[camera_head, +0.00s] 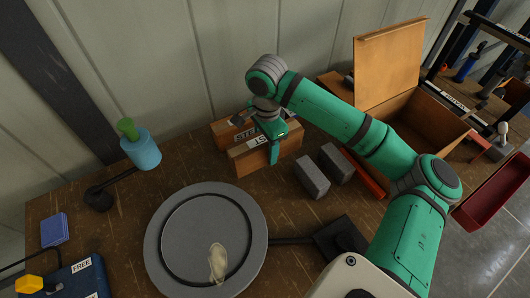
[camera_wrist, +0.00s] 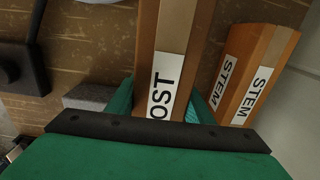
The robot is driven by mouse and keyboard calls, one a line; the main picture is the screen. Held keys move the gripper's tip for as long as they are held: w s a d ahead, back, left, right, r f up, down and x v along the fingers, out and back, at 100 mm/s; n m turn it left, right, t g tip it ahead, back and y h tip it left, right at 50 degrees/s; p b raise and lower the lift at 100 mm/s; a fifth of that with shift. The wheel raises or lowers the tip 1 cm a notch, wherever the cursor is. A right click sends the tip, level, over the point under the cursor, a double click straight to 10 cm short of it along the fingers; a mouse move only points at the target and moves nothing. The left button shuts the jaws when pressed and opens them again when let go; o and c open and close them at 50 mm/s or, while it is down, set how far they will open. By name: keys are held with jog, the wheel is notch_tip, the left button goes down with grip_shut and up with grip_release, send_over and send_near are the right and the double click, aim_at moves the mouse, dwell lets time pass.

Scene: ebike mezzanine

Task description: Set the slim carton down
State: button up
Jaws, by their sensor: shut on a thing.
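My gripper (camera_head: 271,146) is shut on a slim brown carton (camera_head: 250,159), with one green finger down its near face. In the wrist view the carton (camera_wrist: 170,32) runs between the two green fingers of my gripper (camera_wrist: 162,100). Its white label reads "OST", with the start hidden. In the head view the carton is level, close to the bench top; I cannot tell whether its underside touches the wood. A second carton labelled "STEM" (camera_wrist: 258,72) lies beside it, with a narrow gap between. In the head view the STEM carton (camera_head: 222,130) is behind it, against the wall side.
Two grey blocks (camera_head: 311,175) stand right of the carton. An open wooden box (camera_head: 425,125) with raised lid and a red bin (camera_head: 490,190) are farther right. A round grey plate (camera_head: 170,230) with a pale item, and a cyan cup (camera_head: 141,153), are left. Bare bench lies between.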

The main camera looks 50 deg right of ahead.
jog(key=shift+w+d+f, duration=0.25)
jog(key=shift+w+f, duration=0.1)
jog(key=shift+f, duration=0.1)
jog(key=shift+w+d+f, duration=0.2)
jog(key=shift+w+f, duration=0.1)
jog(key=shift+f, duration=0.15)
jog(key=shift+w+d+f, duration=0.1)
jog(key=shift+w+f, duration=0.05)
jog(key=shift+f, duration=0.85)
jog(key=shift+w+d+f, duration=0.1)
jog(key=shift+w+f, duration=0.05)
jog(key=shift+f, duration=0.8)
jog(key=shift+f, duration=0.15)
jog(key=o, duration=1.6)
jog(key=shift+c, duration=0.2)
notch_tip(320, 180, up, 12)
jog(key=shift+r, duration=0.15)
jog(key=shift+w, duration=0.1)
